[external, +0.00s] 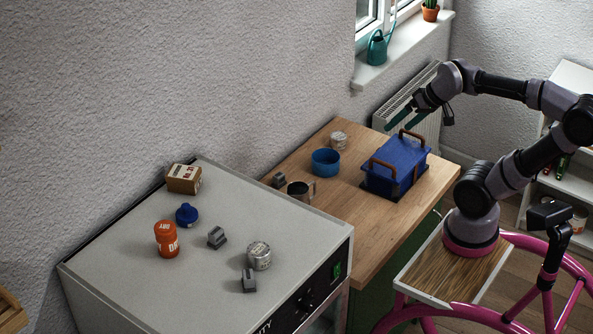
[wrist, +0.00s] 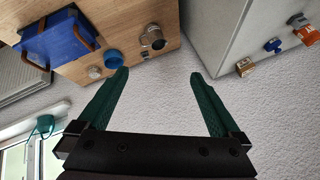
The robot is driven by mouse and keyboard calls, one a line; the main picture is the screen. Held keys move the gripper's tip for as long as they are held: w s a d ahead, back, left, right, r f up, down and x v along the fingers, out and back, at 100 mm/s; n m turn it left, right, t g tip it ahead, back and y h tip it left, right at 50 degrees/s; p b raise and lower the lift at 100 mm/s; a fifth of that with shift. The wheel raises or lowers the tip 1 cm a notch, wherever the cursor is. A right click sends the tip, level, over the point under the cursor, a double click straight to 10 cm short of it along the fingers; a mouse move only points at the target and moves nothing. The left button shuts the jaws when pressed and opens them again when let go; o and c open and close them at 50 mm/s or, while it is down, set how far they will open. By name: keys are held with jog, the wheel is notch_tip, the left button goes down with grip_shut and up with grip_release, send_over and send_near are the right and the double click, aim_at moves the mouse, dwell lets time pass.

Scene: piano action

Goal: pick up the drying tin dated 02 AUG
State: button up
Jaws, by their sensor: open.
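Two silver tins show in the external view. One tin (external: 259,256) sits on the grey cabinet top, near its front right. The other tin (external: 339,141) stands at the back of the wooden table, behind the blue bowl, and also shows in the wrist view (wrist: 95,72). Their dates are too small to read, so I cannot tell which is 02 AUG. My gripper (external: 396,117) is raised above the far right part of the table, near the radiator, apart from both tins. In the wrist view its green fingers (wrist: 160,74) are spread and empty.
A blue handled box (external: 397,165), blue bowl (external: 325,162) and metal mug (external: 301,190) stand on the table (external: 375,237). The cabinet (external: 210,265) holds an orange container (external: 166,239), blue jar (external: 187,214), brown box (external: 184,178) and grey blocks. The wall runs behind.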

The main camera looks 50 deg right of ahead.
jog(key=w+d+f+m+g+y, duration=0.1)
jog(key=w+d+f+m+y, duration=0.15)
jog(key=w+d+m, duration=0.4)
jog(key=w+d+f+m+y, duration=0.1)
jog(key=w+d+f+m, duration=0.2)
jog(key=w, duration=0.7)
jog(key=w+d+f+m+g+y, duration=0.1)
jog(key=w+d+f+m, duration=0.3)
jog(key=w, duration=0.5)
jog(key=m+t+y, duration=0.1)
jog(key=m+t, duration=0.5)
jog(key=m, duration=0.6)
send_near(343, 135)
jog(key=shift+s+d+f, duration=0.2)
jog(key=shift+s+f, duration=0.05)
jog(key=shift+f, duration=0.25)
jog(key=shift+w+f, duration=0.1)
jog(key=shift+f, duration=0.1)
jog(key=x, duration=0.4)
jog(key=shift+w+a, duration=0.2)
jog(key=x, duration=0.5)
jog(key=shift+w+a, duration=0.2)
jog(key=shift+w, duration=0.2)
jog(key=shift+c, duration=0.3)
